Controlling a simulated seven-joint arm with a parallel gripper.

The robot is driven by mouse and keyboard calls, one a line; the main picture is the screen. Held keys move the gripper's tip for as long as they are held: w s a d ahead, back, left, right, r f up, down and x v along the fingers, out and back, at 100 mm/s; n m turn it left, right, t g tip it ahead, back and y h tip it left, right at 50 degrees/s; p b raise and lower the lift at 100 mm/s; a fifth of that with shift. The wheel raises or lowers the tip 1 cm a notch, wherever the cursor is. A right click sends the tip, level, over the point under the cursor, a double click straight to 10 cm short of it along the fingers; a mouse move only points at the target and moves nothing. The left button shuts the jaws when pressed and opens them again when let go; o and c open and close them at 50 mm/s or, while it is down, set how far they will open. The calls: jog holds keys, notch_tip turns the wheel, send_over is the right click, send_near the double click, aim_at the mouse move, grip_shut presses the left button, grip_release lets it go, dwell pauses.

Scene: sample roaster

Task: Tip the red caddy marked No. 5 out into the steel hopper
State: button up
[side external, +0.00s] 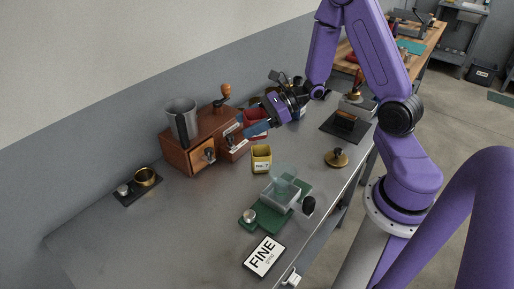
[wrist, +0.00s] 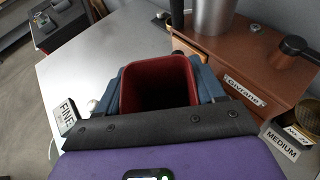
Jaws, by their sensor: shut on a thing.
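The red caddy (side external: 256,116) is held in my gripper (side external: 257,129), beside the right end of the wooden grinder box. In the wrist view the caddy (wrist: 158,78) shows its open mouth and dark red inside, between my two blue fingers (wrist: 160,92). Its contents cannot be made out, and its No. 5 mark is not readable. The steel hopper (side external: 181,121) stands on top of the wooden box, to the left of the caddy in the side view. In the wrist view the hopper (wrist: 212,14) is beyond the caddy, up and to the right, apart from it.
The wooden box (side external: 190,148) has a crank with a wooden knob (side external: 225,91). A yellow caddy (side external: 261,158) stands in front. The left bench is mostly clear.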

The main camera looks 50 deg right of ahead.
notch_tip(320, 180, up, 21)
jog(key=w+a+m+t+h, duration=0.2)
jog(key=w+a, duration=0.2)
jog(key=w, duration=0.4)
jog(key=w+a+m+t+h, duration=0.1)
jog(key=w+a+m+h, duration=0.15)
jog(key=w, duration=0.55)
jog(key=w+a+f+m+t, duration=0.1)
jog(key=w+a+f, duration=0.2)
jog(key=a+f, duration=0.1)
jog(key=shift+w+a+f+h, duration=0.2)
jog(key=shift+a+f+h, duration=0.15)
jog(key=shift+f, duration=0.35)
jog(key=shift+d, duration=0.1)
